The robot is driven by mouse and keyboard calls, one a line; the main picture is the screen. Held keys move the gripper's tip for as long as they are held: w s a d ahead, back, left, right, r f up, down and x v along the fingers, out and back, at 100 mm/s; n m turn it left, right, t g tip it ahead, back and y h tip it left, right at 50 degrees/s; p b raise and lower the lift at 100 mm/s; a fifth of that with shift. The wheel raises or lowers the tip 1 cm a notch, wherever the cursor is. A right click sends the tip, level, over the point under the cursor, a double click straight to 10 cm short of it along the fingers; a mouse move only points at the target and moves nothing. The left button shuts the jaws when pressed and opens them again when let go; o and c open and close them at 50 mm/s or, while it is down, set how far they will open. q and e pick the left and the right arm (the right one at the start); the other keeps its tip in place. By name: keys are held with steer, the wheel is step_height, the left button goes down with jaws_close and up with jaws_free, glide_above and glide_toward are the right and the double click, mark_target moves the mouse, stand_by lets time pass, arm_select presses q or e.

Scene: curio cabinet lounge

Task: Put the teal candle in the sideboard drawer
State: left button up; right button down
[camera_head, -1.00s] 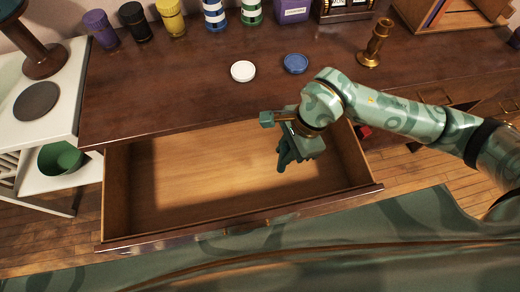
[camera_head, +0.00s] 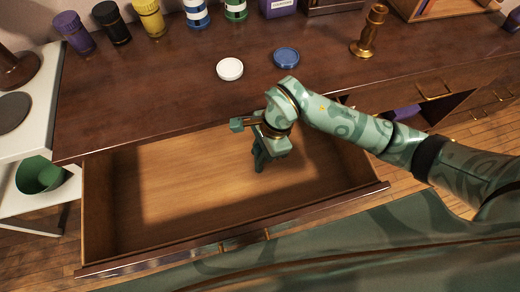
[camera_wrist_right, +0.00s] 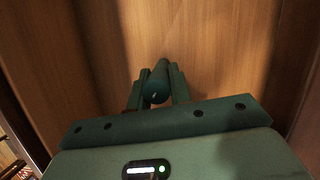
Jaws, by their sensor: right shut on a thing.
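The sideboard drawer (camera_head: 190,190) is pulled open, and its wooden floor is bare in the head view. My right gripper (camera_head: 259,160) is over the drawer, right of its middle, pointing down. In the right wrist view the gripper (camera_wrist_right: 157,92) is shut on the teal candle (camera_wrist_right: 157,84), a short dark teal cylinder between the two fingers. The drawer's floor (camera_wrist_right: 200,50) lies beyond the candle; I cannot tell whether the candle touches it. In the head view the candle is hard to tell from the fingers. My left gripper is not in view.
Several jars line the back. A white cart with a green bowl (camera_head: 40,174) stands left. The drawer front (camera_head: 160,262) bounds the near side.

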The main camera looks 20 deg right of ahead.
steer(key=c, duration=1.3)
jaws_free()
steer(key=shift+f, duration=0.1)
arm_select(q)
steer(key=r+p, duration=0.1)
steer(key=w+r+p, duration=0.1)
steer(key=p, duration=0.1)
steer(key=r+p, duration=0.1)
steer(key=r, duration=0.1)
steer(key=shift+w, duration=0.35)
arm_select(e)
steer(key=v, duration=1.2)
steer(key=shift+w, duration=0.1)
